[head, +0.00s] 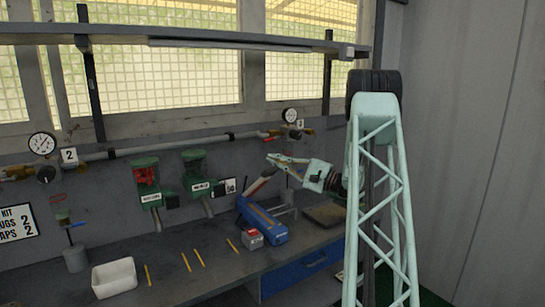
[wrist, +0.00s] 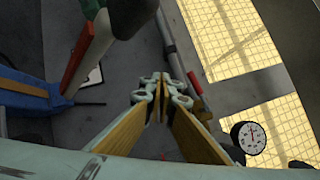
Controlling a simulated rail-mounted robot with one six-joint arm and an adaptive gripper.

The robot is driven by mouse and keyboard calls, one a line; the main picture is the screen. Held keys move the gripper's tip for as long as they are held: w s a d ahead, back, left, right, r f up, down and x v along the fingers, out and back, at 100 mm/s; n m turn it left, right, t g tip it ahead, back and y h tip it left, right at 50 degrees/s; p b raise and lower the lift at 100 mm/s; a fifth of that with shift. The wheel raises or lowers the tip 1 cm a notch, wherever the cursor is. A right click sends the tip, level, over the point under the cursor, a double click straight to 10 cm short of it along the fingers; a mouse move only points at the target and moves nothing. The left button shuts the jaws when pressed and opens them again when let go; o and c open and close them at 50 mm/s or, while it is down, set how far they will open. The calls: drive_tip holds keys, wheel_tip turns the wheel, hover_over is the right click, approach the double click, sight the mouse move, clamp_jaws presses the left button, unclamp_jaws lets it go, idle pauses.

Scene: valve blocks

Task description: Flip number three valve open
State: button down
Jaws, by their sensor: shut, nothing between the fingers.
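The number three sign (head: 300,124) hangs on the back wall by the right end of the pipe, below a round gauge (head: 290,115). The valve there has brass fittings and a red handle (head: 272,133) that appears to lie along the pipe. My gripper (head: 270,158) is below the handle in the head view, apart from it, with its fingers pointing left. In the wrist view my gripper (wrist: 162,82) is shut and empty. The red handle (wrist: 196,80) shows just right of the fingertips, and the gauge (wrist: 248,137) is at lower right. The fingers hide part of the valve.
A blue bench tool (head: 262,222) with a raised red-edged arm stands below my gripper; it is at left in the wrist view (wrist: 25,92). Red and green dispensers (head: 146,175) hang to the left. A white bin (head: 114,277) and several yellow pencils lie on the bench. A shelf (head: 190,36) runs above.

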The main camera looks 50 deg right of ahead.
drive_tip(key=s+a+f, duration=0.1)
drive_tip(key=s+f, duration=0.3)
drive_tip(key=s, duration=0.3)
drive_tip(key=shift+s+f+p, duration=0.2)
drive_tip(key=shift+f+p, duration=0.1)
drive_tip(key=shift+p, duration=0.15)
drive_tip(key=shift+a, duration=0.15)
